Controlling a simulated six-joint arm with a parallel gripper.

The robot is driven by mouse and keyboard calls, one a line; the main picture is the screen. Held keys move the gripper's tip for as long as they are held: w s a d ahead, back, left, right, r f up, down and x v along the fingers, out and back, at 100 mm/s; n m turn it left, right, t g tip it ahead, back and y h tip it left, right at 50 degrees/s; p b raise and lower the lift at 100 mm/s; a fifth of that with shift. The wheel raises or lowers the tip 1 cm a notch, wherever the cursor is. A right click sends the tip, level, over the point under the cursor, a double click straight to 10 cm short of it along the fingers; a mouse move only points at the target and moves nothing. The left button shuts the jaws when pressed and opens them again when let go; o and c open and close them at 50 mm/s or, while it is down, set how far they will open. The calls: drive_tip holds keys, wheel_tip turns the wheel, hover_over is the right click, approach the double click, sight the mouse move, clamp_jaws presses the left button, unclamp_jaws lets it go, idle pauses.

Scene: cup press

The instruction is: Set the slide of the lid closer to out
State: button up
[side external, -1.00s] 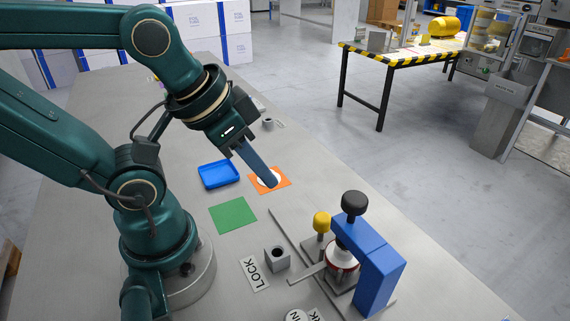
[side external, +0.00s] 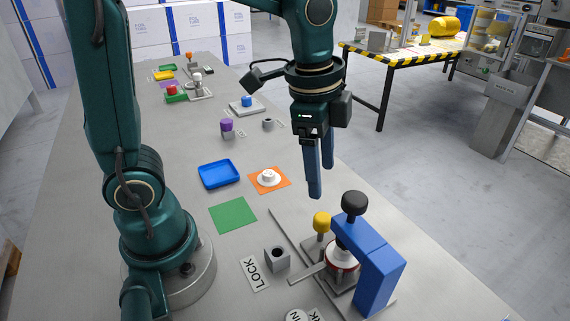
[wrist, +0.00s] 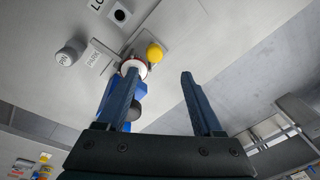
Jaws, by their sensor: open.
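The lid closer (side external: 378,273) is a blue arched frame with a black knob (side external: 353,203) on top, on a grey base. A yellow knob (side external: 321,222) stands beside it on a grey metal part. A red and white round piece (side external: 342,256) sits under the blue arch, with a flat grey bar (side external: 307,273) sticking out to its left. My gripper (side external: 320,182) points down, open and empty, above and behind the closer, apart from it. In the wrist view the yellow knob (wrist: 155,53) shows beyond the fingertips; the left finger partly hides the blue frame.
A grey block with a hole (side external: 277,259) and a LOCK label (side external: 254,273) lie left of the closer. A PIN cylinder (side external: 297,317) is at the front edge of view. A green mat (side external: 233,215), blue tray (side external: 218,174) and orange mat (side external: 282,184) with a white piece lie further back.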

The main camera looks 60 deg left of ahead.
sight(323, 216)
drive_tip(key=f, duration=0.1)
drive_tip(key=f+g, duration=0.1)
drive_tip(key=w+f, duration=0.1)
drive_tip(key=shift+d+f+m, duration=0.25)
drive_tip(key=shift+d+m, duration=0.05)
drive_tip(key=shift+d, duration=0.1)
drive_tip(key=shift+s+f+g, duration=0.1)
drive_tip(key=shift+f+g, duration=0.2)
drive_tip(key=shift+f, duration=2.5)
clamp_jaws()
drive_tip(key=shift+r, duration=0.1)
